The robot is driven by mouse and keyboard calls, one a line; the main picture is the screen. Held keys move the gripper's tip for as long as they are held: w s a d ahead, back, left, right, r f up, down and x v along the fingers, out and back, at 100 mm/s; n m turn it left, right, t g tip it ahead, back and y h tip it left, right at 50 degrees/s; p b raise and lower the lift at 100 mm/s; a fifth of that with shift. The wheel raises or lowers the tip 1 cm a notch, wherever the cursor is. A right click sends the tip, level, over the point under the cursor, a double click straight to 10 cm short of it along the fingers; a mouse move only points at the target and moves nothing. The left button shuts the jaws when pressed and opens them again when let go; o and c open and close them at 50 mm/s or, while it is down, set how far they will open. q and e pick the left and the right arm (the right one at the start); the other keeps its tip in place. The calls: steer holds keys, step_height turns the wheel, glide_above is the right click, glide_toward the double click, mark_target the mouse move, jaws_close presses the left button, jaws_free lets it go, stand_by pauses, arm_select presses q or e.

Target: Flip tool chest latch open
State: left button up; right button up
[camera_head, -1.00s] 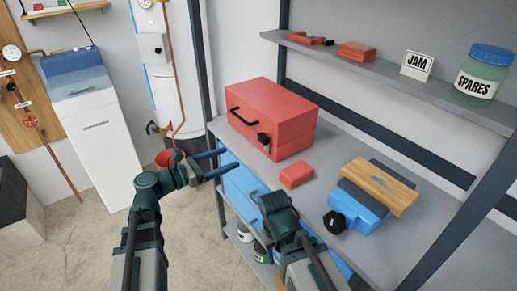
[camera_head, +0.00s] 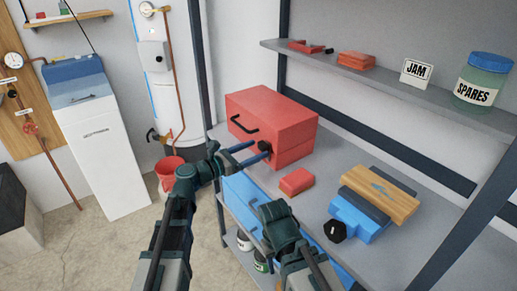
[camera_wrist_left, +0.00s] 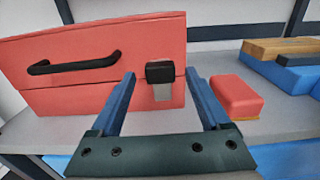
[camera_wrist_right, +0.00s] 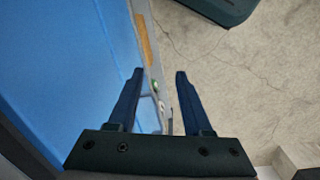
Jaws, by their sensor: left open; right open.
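The red tool chest (camera_head: 278,113) stands on the shelf, lid down, with a black handle (camera_wrist_left: 75,64) on its front. Its latch (camera_wrist_left: 160,72) is a black block with a grey plate below it, at the right of the front face. In the head view the latch (camera_head: 265,147) is partly behind my left fingertips. My left gripper (camera_head: 256,151) is open and points at the chest. In the left wrist view the latch lies between the two blue fingers (camera_wrist_left: 160,82), with no clear contact. My right gripper (camera_wrist_right: 159,72) is open and empty, low beside the shelf's front.
A small red box (camera_head: 297,181) lies right of the chest. A blue tool with a black knob (camera_head: 358,217) and a wooden-topped block (camera_head: 380,193) lie further right. A dark post (camera_head: 203,70) rises left of the chest.

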arm_select(q)
steer(key=shift+x, duration=1)
jaws_close()
stand_by(0.8)
